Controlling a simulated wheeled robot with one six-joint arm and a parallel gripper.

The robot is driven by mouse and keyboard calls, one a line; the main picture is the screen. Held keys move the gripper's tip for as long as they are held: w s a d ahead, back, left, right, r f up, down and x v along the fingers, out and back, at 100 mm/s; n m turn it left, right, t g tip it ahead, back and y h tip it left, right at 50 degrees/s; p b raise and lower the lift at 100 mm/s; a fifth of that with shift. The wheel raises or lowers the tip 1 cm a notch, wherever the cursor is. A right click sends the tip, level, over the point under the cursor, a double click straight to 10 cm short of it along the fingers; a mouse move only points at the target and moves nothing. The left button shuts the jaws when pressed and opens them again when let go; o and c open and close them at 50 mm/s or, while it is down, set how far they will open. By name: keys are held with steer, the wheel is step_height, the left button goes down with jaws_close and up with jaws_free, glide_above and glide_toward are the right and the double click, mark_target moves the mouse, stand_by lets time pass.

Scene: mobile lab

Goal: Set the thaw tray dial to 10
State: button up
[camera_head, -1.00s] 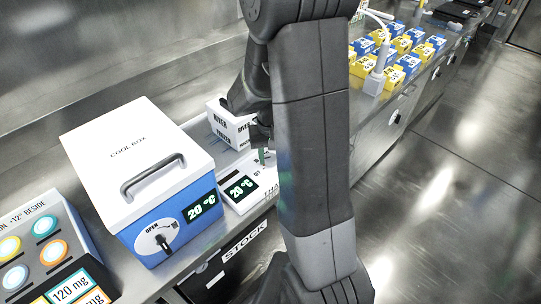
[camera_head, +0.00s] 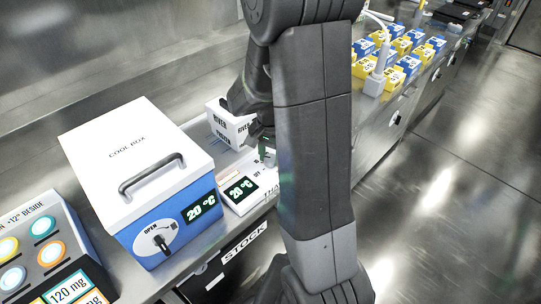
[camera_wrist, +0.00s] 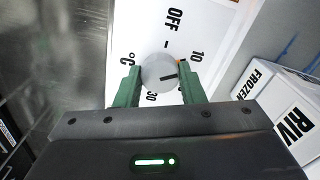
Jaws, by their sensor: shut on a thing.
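The thaw tray's white control panel (camera_head: 240,190) sits right of the cool box, and its display reads 20 °C. In the wrist view, the round grey dial (camera_wrist: 158,72) sits between the green fingers of my gripper (camera_wrist: 163,82), which is shut on it. The dial's dark line points right, a little below the printed 10 (camera_wrist: 196,57). OFF and 30 are also readable; the right finger covers part of the scale. A small orange mark shows beside the dial near the 10. In the head view my gripper (camera_head: 267,151) is partly hidden by my arm.
The white and blue cool box (camera_head: 140,165) stands close on the left, also showing 20 °C. A white frozen box (camera_head: 228,125) stands behind the panel, close to my gripper. Several blue and yellow cartons (camera_head: 405,45) stand farther back along the counter.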

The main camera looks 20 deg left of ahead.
mark_target(271, 158)
steer(key=shift+w, duration=0.1)
stand_by(0.3)
steer(key=o, duration=1)
step_height(271, 158, up, 14)
steer(key=shift+f+p, duration=0.1)
steer(key=shift+p, duration=0.25)
step_height(271, 158, down, 14)
steer(key=shift+r+b, duration=0.1)
steer(key=shift+b, duration=0.25)
stand_by(0.3)
